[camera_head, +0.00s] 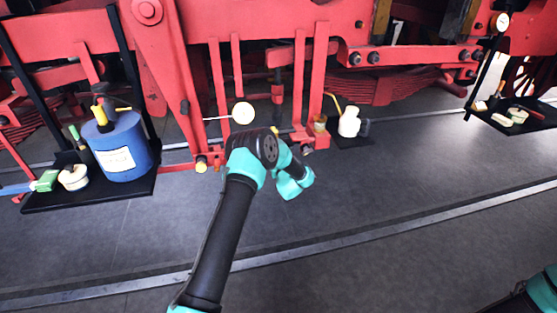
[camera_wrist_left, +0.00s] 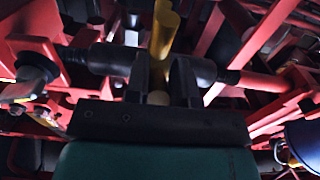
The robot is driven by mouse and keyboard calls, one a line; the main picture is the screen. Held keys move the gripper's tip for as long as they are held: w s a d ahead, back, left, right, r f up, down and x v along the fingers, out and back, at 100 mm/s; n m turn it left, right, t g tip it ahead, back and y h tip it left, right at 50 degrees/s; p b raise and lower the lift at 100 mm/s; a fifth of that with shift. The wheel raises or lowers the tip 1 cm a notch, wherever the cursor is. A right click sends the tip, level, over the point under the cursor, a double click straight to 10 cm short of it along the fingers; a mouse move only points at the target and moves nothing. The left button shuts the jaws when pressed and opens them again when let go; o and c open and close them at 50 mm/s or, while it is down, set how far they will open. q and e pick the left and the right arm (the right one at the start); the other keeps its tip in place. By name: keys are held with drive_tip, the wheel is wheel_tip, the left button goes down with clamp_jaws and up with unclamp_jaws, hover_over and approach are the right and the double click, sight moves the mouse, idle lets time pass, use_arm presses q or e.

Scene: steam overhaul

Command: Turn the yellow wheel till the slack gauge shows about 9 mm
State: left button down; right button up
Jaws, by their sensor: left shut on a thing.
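My left gripper (camera_wrist_left: 162,68) is shut on a yellow part, which I take to be the yellow wheel (camera_wrist_left: 164,30); it shows as a short yellow bar between and beyond the dark fingers. In the head view my left wrist hides the fingers, and only a small yellow bit (camera_head: 275,130) shows just behind it. A round pale dial, likely the slack gauge (camera_head: 243,113), stands just above my wrist, with a thin rod to its left. Its reading is too small to tell. My right gripper is not in view; only a bit of that arm shows at the bottom right.
Red frame bars (camera_head: 187,90) and rods surround the work spot. A blue can (camera_head: 120,147) and small pots stand on a black tray (camera_head: 100,192) at left. A white oil can (camera_head: 349,122) stands right of my wrist. The grey floor (camera_head: 400,180) in front is clear.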

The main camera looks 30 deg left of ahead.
use_arm(q)
drive_tip(key=shift+w+a+f, duration=0.2)
drive_tip(key=shift+f, duration=0.35)
drive_tip(key=shift+w+a+f, duration=0.2)
drive_tip(key=shift+f, duration=0.3)
drive_tip(key=shift+w+a+f, duration=0.1)
drive_tip(key=shift+a+f, duration=0.05)
drive_tip(key=c, duration=0.9)
unclamp_jaws()
drive_tip(key=v, duration=0.6)
drive_tip(key=shift+r, duration=0.25)
